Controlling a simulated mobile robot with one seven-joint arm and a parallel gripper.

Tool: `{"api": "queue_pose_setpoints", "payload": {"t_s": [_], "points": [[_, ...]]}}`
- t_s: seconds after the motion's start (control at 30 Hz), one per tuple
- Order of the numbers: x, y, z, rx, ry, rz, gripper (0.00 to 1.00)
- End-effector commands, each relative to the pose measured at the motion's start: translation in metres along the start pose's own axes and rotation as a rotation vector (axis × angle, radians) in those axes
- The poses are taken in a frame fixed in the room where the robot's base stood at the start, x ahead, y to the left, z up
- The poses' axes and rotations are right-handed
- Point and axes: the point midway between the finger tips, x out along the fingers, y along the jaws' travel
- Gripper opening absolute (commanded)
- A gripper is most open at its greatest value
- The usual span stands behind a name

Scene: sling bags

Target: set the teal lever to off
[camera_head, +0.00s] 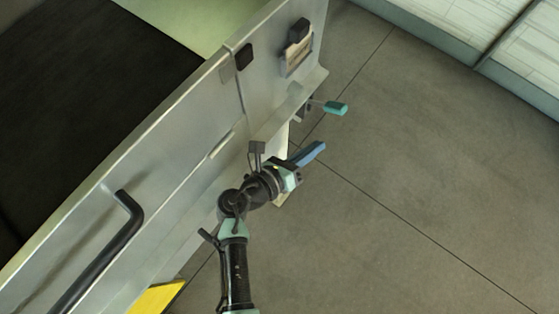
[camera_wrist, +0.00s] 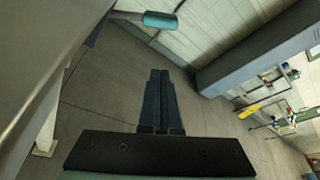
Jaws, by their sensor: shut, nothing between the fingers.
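The teal lever (camera_head: 335,108) sticks out from the side of the grey metal cabinet, at the upper middle of the head view. Its teal handle also shows at the top of the wrist view (camera_wrist: 160,20), on a thin grey stem. My gripper (camera_head: 316,149) is beside the cabinet, below the lever in the head view and apart from it. Its two blue fingers are shut with nothing between them. In the wrist view the fingertips (camera_wrist: 159,74) point over the floor, and the lever is beyond them. The lever's marked positions cannot be seen.
The grey metal cabinet (camera_head: 180,145) fills the left, with a dark bar handle (camera_head: 128,215) and a small black block (camera_head: 299,30). A yellow object (camera_head: 157,297) is below. Open grey floor (camera_head: 430,170) lies right. The wrist view shows a shelf with small items (camera_wrist: 270,100).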

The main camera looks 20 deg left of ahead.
Motion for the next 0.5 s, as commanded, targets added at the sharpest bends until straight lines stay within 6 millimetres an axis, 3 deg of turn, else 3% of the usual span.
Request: {"api": "queue_pose_setpoints", "payload": {"t_s": [0.1, 0.3, 0.5], "points": [[-0.032, 0.0, -0.001, -0.001, 0.0, 0.004, 0.0], [-0.076, -0.001, -0.002, -0.002, 0.0, 0.002, 0.0], [-0.103, -0.001, -0.002, -0.002, 0.001, 0.001, 0.0]]}}
